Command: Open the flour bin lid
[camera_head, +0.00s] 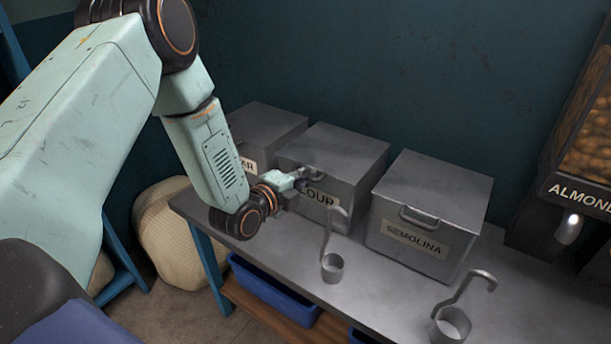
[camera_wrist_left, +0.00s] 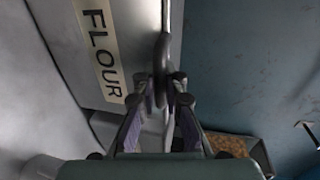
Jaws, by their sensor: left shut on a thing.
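The flour bin (camera_head: 350,190) is a grey metal box in the middle of a row of bins on the metal table. Its lid (camera_head: 335,145) lies flat and looks closed. My left gripper (camera_head: 309,177) is at the bin's front, just above the FLOUR label (camera_head: 318,197), which it partly covers. In the left wrist view the gripper (camera_wrist_left: 165,88) is shut on the dark lid handle (camera_wrist_left: 162,65), with the FLOUR label (camera_wrist_left: 103,50) to its left. The right gripper is not in view.
The semolina bin (camera_head: 430,215) stands to the right and another bin (camera_head: 262,125) to the left. Two hooked metal scoops (camera_head: 332,266) (camera_head: 450,325) stand at the table's front. An almond dispenser (camera_head: 580,150) is at the far right. A blue crate (camera_head: 275,291) is below the table.

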